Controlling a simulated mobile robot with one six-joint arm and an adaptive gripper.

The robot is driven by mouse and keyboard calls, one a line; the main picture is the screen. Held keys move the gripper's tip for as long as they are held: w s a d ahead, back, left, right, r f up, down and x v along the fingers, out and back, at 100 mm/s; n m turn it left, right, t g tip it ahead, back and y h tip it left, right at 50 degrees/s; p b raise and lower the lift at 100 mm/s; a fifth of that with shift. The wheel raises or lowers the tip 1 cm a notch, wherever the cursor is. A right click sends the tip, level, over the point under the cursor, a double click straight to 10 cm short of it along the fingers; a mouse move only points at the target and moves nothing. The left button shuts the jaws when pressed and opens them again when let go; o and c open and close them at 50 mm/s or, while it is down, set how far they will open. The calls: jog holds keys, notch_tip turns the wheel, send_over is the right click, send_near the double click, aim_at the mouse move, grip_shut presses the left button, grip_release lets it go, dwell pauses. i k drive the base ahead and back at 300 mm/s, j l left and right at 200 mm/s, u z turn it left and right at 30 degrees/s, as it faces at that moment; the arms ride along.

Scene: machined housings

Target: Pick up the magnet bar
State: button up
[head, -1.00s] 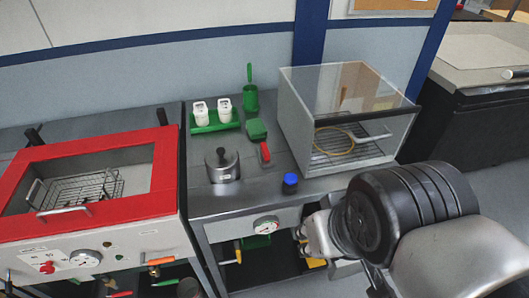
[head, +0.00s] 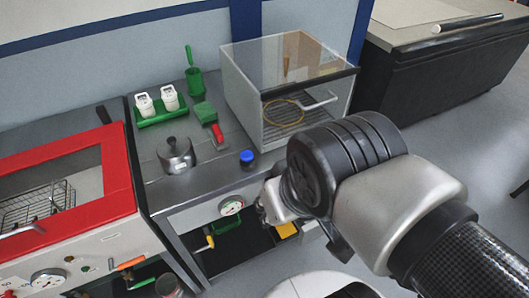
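A dark rod with a pale end (head: 467,23) lies on the top of the right-hand bench, at the upper right of the head view. It is the most bar-like thing I see, but I cannot tell for certain that it is the magnet bar. My gripper (head: 265,207) is in front of the middle steel bench, low in the view and well away from the rod. The gripper's fingers are small and partly turned away, so their opening is unclear. I see nothing held in them.
The steel bench (head: 215,178) carries a clear-lidded box (head: 290,70), a lidded metal pot (head: 176,155), a blue-capped jar (head: 247,158), a red-handled tool (head: 217,134) and two white bottles in a green tray (head: 158,118). A red-framed cabinet (head: 85,220) stands left. Floor at right is clear.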

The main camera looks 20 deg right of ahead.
aim_at(219, 139)
jog(key=i+j, duration=0.3)
jog(key=i, duration=0.15)
jog(key=i+j, duration=0.3)
jog(key=i, duration=0.15)
